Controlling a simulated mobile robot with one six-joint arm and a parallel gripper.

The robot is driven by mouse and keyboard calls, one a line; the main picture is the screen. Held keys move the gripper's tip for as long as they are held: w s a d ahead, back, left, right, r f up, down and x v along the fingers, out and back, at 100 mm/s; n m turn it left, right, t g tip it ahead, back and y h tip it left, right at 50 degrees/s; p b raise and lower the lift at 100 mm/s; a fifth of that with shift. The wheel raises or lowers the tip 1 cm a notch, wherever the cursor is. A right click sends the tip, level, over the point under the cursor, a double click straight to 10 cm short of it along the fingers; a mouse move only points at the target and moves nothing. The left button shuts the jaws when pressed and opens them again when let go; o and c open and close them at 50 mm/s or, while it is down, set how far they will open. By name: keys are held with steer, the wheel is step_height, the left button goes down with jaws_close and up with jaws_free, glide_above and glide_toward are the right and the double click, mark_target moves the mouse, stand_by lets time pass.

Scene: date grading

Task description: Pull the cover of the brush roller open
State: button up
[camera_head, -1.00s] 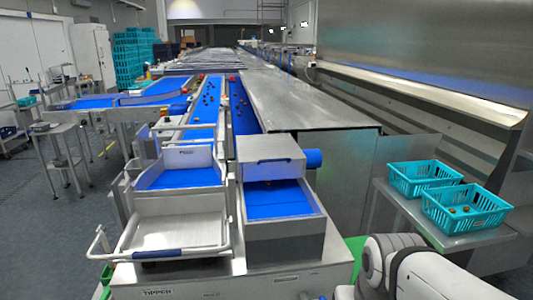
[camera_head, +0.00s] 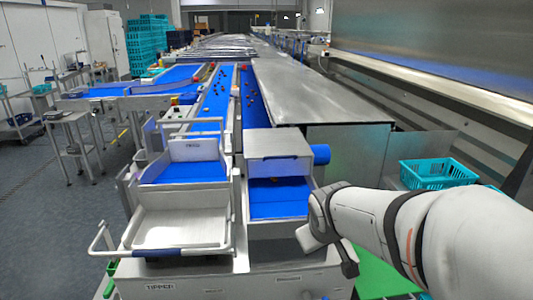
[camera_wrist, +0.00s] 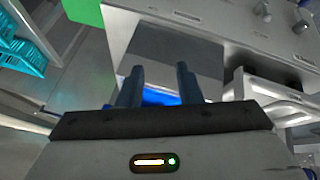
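The brush roller cover (camera_head: 279,145) appears to be the light grey metal box over the blue belt lane, with a dark slot on its front face; it looks closed. A blue cylinder (camera_head: 321,154) sticks out at its right side. My gripper is to the right of and nearer than the cover, apart from it; its fingertips are unclear in the head view. In the wrist view my gripper (camera_wrist: 160,75) has its two dark fingers apart with nothing held between them. A grey panel and a blue strip (camera_wrist: 160,97) lie beyond the fingers. The cover is not clearly identifiable there.
A white tipping tray (camera_head: 180,228) with a tubular handle stands left of the belt lane. A blue tray bed (camera_head: 183,172) sits behind it. A teal basket (camera_head: 438,173) stands at the right. A long steel hood (camera_head: 315,92) lies behind the cover.

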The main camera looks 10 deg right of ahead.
steer(key=w+d+r+n+t+p, duration=0.1)
steer(key=w+r+n+t, duration=0.15)
steer(key=w, duration=0.45)
steer(key=w+d+r+n+t+y+p, duration=0.15)
steer(key=w+n, duration=0.25)
steer(key=w, duration=0.4)
steer(key=w+r+n+t+p, duration=0.1)
steer(key=w+n+t, duration=0.15)
steer(key=w, duration=0.45)
steer(key=n+t+y+p, duration=0.25)
steer(key=n+y, duration=0.35)
steer(key=n, duration=0.3)
glide_toward(282, 157)
steer(key=w, duration=0.3)
steer(key=p+x, duration=0.1)
steer(key=x, duration=0.1)
steer(key=p+x, duration=0.1)
steer(key=x, duration=0.2)
steer(key=p+x, duration=0.1)
steer(key=x, duration=0.2)
steer(key=shift+s+a+f, duration=0.3)
steer(key=shift+a, duration=0.05)
steer(key=shift+c, duration=0.4)
jaws_close()
